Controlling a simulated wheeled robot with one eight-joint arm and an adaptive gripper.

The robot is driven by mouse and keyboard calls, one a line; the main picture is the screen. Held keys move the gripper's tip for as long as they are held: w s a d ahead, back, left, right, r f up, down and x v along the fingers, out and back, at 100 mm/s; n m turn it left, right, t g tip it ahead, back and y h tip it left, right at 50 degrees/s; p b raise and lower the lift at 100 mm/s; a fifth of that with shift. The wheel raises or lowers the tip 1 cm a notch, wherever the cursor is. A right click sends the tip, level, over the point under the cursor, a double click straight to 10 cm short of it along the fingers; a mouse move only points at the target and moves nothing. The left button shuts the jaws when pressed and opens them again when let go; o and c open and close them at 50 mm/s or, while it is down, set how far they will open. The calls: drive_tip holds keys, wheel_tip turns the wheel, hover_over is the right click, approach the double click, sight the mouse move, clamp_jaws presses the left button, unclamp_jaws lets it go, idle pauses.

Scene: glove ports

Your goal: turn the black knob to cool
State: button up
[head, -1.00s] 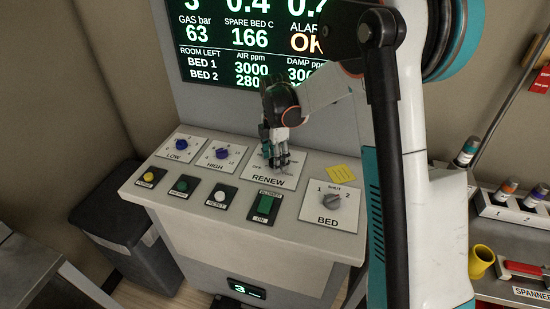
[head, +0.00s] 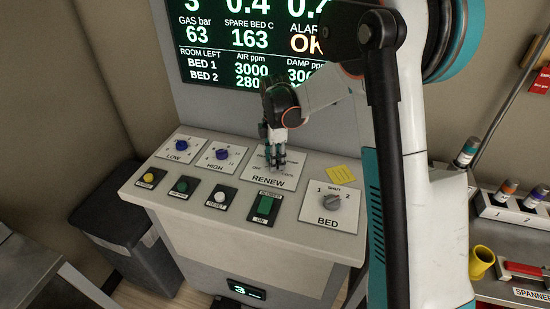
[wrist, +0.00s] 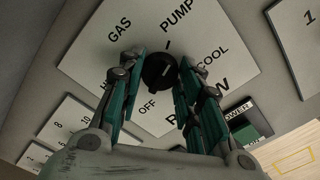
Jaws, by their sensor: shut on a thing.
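The black knob (wrist: 160,70) sits in the middle of the white RENEW plate (wrist: 218,30). In the wrist view the labels GAS, PUMP, COOL and OFF stand around it; another label at left is mostly hidden by a finger. My gripper (wrist: 159,66) is shut on the knob, with one finger on each side. A short dark tick shows between the knob and PUMP; I cannot tell for sure which label the knob points to. In the head view my gripper (head: 274,166) reaches down onto the RENEW plate (head: 288,178) and hides the knob.
Blue LOW (head: 181,145) and HIGH (head: 221,154) knobs are at left. Push buttons and a green switch (head: 265,206) line the front. The grey BED knob (head: 332,202) and a yellow note (head: 342,174) are at right. A screen (head: 240,50) stands behind.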

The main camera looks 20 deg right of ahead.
drive_tip(key=m, duration=0.4)
drive_tip(key=shift+m, duration=2.9)
drive_tip(key=o, duration=1.1)
drive_tip(key=shift+r, duration=0.15)
wheel_tip(320, 180, up, 12)
drive_tip(key=shift+f, duration=0.15)
